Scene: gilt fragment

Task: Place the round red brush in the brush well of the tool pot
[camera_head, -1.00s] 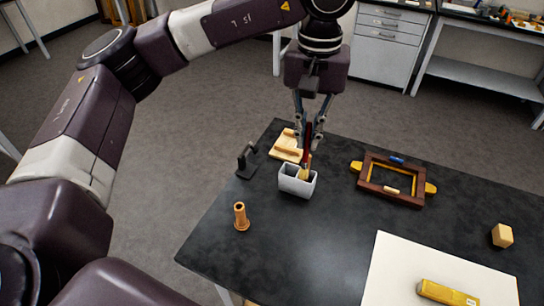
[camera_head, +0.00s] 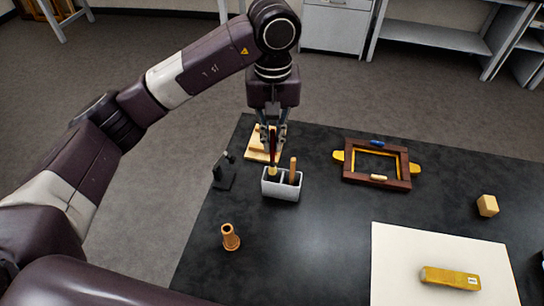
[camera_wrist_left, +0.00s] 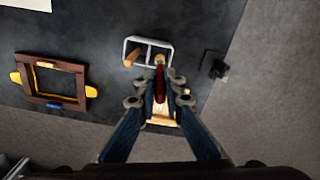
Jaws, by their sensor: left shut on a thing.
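The tool pot (camera_head: 281,190) is a light grey box with two compartments on the dark table, and it also shows in the left wrist view (camera_wrist_left: 127,47). A tan wooden handle stands in its right compartment in the head view. My left gripper (camera_head: 272,140) is shut on the round red brush (camera_head: 272,155), held roughly upright with its pale tip down. The tip is over or just inside the left compartment; I cannot tell how deep. In the left wrist view the brush (camera_wrist_left: 160,85) lies between the fingers, its tip at the compartment. My right gripper is not in view.
A wooden block stand (camera_head: 255,152) is behind the pot and a black holder (camera_head: 223,172) left of it. A turned wooden piece (camera_head: 230,237) stands in front. A brown frame (camera_head: 377,164), wooden cube (camera_head: 487,205) and yellow bar on a white sheet (camera_head: 400,265) lie right.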

